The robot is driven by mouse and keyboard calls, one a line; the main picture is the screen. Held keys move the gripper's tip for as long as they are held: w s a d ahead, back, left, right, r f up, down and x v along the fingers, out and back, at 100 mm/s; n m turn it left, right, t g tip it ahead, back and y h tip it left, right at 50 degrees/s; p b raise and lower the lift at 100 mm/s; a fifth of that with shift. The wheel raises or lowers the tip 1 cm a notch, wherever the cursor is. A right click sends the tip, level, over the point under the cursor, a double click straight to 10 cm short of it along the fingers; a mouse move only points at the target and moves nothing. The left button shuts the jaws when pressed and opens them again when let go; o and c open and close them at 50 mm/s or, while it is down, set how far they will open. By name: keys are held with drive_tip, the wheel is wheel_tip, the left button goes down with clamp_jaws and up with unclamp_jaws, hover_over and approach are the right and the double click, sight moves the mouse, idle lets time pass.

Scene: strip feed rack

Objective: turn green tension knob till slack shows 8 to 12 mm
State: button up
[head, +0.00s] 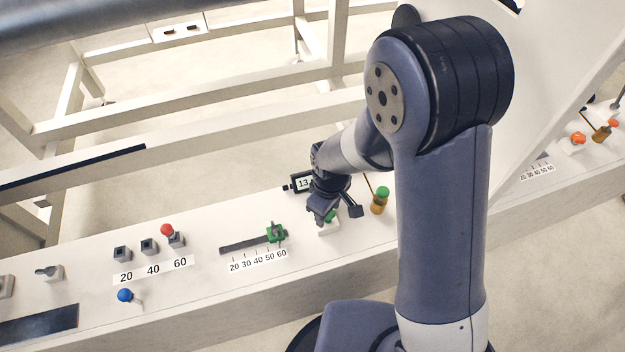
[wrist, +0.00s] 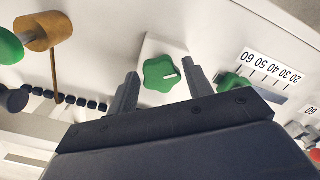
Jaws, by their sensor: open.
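My gripper is open. In the head view my gripper (head: 325,215) hangs over the knob and hides most of it; a bit of green (head: 331,214) shows. A small black-framed display (head: 303,184) behind the gripper reads 13; its right part is hidden by the wrist.
A green slider (head: 276,232) sits near 60 on its 20–60 scale, left of the knob. A brass post with a green cap (head: 380,199) stands close to the right. Further left are a red-topped peg (head: 167,230) and a blue ball knob (head: 125,295).

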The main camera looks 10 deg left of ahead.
drive_tip(key=shift+r+p, duration=2.1)
drive_tip(key=shift+r, duration=0.95)
drive_tip(key=shift+o, duration=0.2)
drive_tip(key=shift+o, duration=1.4)
wheel_tip(320, 180, up, 6)
drive_tip(key=p, duration=0.4)
drive_tip(key=shift+f, duration=0.15)
